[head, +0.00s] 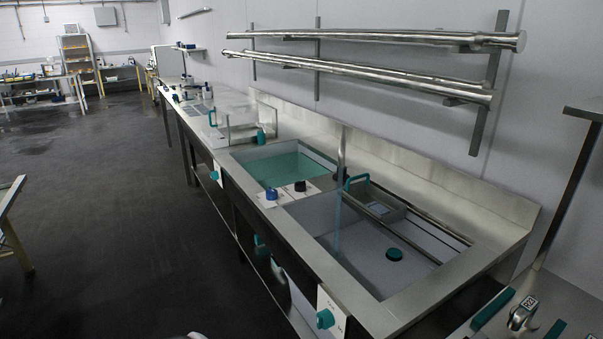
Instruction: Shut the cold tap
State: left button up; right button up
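A blue knob (271,194) and a black knob (300,186) stand on a pale plate on the strip between the two sink basins. The blue one looks like the cold tap; the plate's lettering is too small to read. A metal spout (341,150) rises behind the plate. A pale blue stream of water (337,225) falls below it into the right basin (350,265). The left basin (285,165) holds greenish liquid.
A teal-handled tray (375,200) sits across the right basin, above a round teal-topped piece (394,254). A teal knob (325,319) projects from the counter front. Metal rails (370,68) hang on the wall. The dark floor (110,210) on the left is open.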

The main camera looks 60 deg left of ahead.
aim_at(271, 195)
jog(key=j+u, duration=0.25)
jog(key=u, duration=0.2)
jog(key=j+u, duration=0.4)
jog(key=i+j+u, duration=0.15)
jog(key=j, duration=0.35)
jog(key=i+j+u, duration=0.15)
jog(key=j, duration=0.3)
jog(key=i+j+u, duration=0.1)
jog(key=i+j, duration=0.25)
jog(key=i+j+u, duration=0.15)
jog(key=j, duration=0.4)
jog(key=i+j, duration=0.3)
jog(key=j, duration=0.15)
jog(key=i+j, duration=0.3)
jog(key=j, duration=0.2)
